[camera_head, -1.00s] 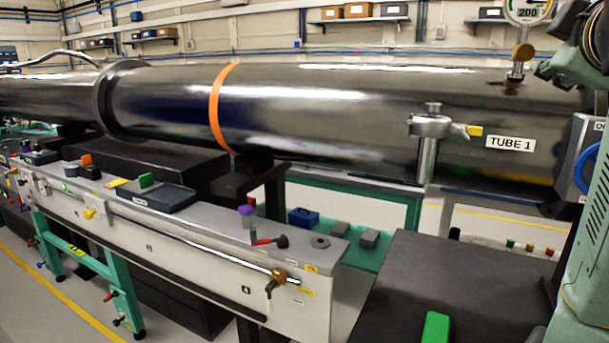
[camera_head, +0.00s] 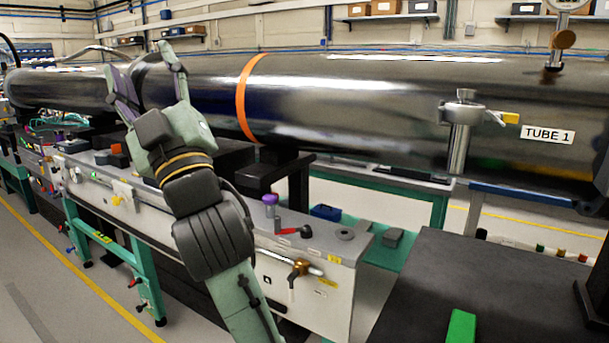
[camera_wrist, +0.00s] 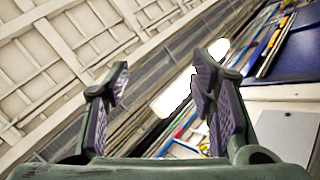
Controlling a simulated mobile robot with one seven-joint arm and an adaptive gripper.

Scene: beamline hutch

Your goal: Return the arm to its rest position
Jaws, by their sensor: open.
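My gripper (camera_head: 147,78) is raised in front of the big metal tube on the left side of the head view. Its two fingers are spread apart and point up, with nothing between them. In the wrist view my gripper (camera_wrist: 160,90) also shows its two padded fingers wide apart and empty. My arm rises from the bottom of the head view and hides part of the bench and tube behind it.
The long dark metal tube (camera_head: 360,110) labelled TUBE 1 crosses the head view, with an orange band (camera_head: 245,97). A grey bench (camera_head: 335,262) with small tools stands below it. A black box top (camera_head: 450,290) with a green block (camera_head: 461,326) is at front right.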

